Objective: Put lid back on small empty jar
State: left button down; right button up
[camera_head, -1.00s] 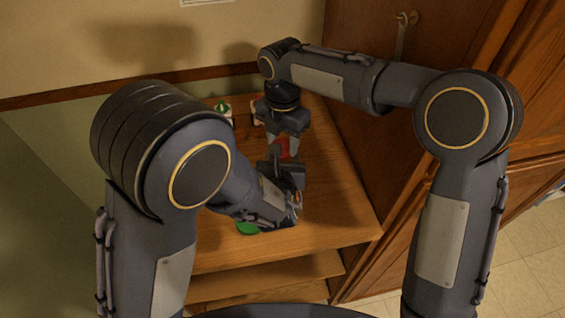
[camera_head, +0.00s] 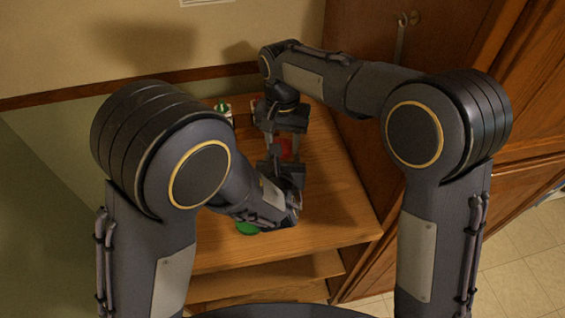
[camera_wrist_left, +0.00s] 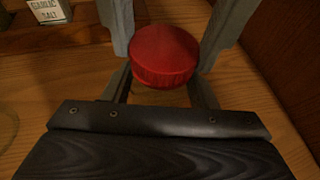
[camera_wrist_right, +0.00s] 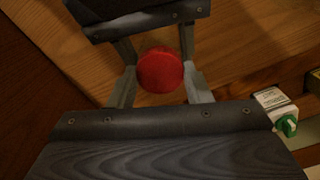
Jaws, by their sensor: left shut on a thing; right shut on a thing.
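A round red lid (camera_head: 285,148) with a ribbed edge shows between my two grippers in the head view. It also shows from above in the left wrist view (camera_wrist_left: 164,54) and in the right wrist view (camera_wrist_right: 160,70). My right gripper (camera_head: 282,142) reaches in from the back, its fingers shut on the lid's sides. My left gripper (camera_wrist_left: 160,92) faces it from the front, its fingers shut lower down, under the lid. What they hold there is mostly hidden; it looks like the small clear jar. I cannot tell whether the lid touches the jar's rim.
A green-topped container (camera_head: 222,108) stands at the counter's back left; a garlic salt container (camera_wrist_left: 48,10) shows in the left wrist view. A green round thing (camera_head: 247,228) lies near the front edge. A wooden cabinet (camera_head: 365,150) bounds the right. The counter (camera_head: 335,205) is clear at front right.

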jog(key=m, duration=0.4)
jog(key=o, duration=1.1)
jog(key=shift+r, duration=2.25)
jog(key=shift+c, duration=0.5)
